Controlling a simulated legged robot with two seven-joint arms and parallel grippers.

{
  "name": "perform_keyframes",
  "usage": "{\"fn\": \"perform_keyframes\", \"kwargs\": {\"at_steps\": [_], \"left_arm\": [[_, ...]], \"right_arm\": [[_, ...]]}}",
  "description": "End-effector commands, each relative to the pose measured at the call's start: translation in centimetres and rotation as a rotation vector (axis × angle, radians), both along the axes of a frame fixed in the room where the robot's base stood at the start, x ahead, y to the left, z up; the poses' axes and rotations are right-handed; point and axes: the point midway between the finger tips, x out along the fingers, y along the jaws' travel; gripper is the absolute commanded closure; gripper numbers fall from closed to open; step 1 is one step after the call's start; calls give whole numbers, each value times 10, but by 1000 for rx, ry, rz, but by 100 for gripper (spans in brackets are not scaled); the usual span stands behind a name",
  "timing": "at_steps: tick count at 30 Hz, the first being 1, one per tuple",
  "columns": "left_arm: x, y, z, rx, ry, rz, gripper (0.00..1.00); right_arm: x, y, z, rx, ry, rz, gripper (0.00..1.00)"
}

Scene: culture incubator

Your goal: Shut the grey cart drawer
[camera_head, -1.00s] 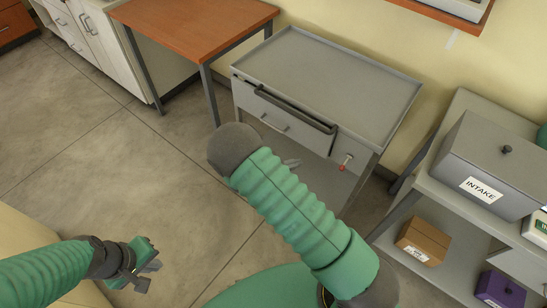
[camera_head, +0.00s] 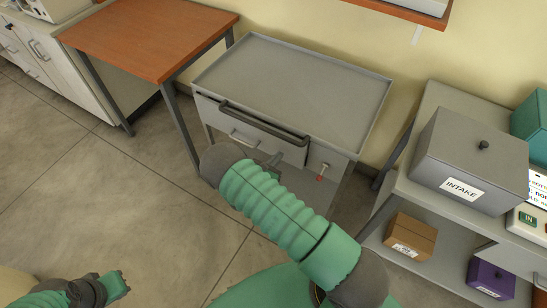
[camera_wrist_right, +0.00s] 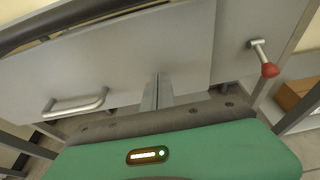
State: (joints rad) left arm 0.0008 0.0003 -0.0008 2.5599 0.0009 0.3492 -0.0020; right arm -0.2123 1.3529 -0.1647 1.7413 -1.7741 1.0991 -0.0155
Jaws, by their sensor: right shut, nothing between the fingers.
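The grey cart (camera_head: 290,80) stands against the wall, with a dark push bar across its front. Its drawer front (camera_head: 225,122) has a pale bar handle (camera_head: 244,138). A dark gap shows along its upper edge, and the front appears to stand slightly out from the cart. My right gripper (camera_head: 274,160) is shut and empty, near the right part of the drawer front. In the right wrist view its fingers (camera_wrist_right: 158,92) point at the drawer front (camera_wrist_right: 110,65), right of the handle (camera_wrist_right: 76,105); contact is unclear. My left gripper (camera_head: 116,285) is low at left, away from the cart.
A red-tipped lever (camera_head: 321,173) sticks out right of the drawer and shows large in the wrist view (camera_wrist_right: 268,69). A wooden-topped table (camera_head: 150,40) stands left of the cart. A shelf with a grey INTAKE box (camera_head: 470,160) and a cardboard box (camera_head: 411,236) stands right.

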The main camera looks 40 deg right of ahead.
Motion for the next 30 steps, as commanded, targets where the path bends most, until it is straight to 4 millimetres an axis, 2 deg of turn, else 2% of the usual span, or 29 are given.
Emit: {"fn": "perform_keyframes", "kwargs": {"at_steps": [13,21,30], "left_arm": [[0,0,1,0,1,0,100],[0,0,-6,0,1,-1,100],[0,0,-5,0,0,0,100]], "right_arm": [[-1,-2,1,-2,0,3,100],[9,-28,-1,-1,0,3,100],[9,-32,0,-3,-1,-1,100]]}}
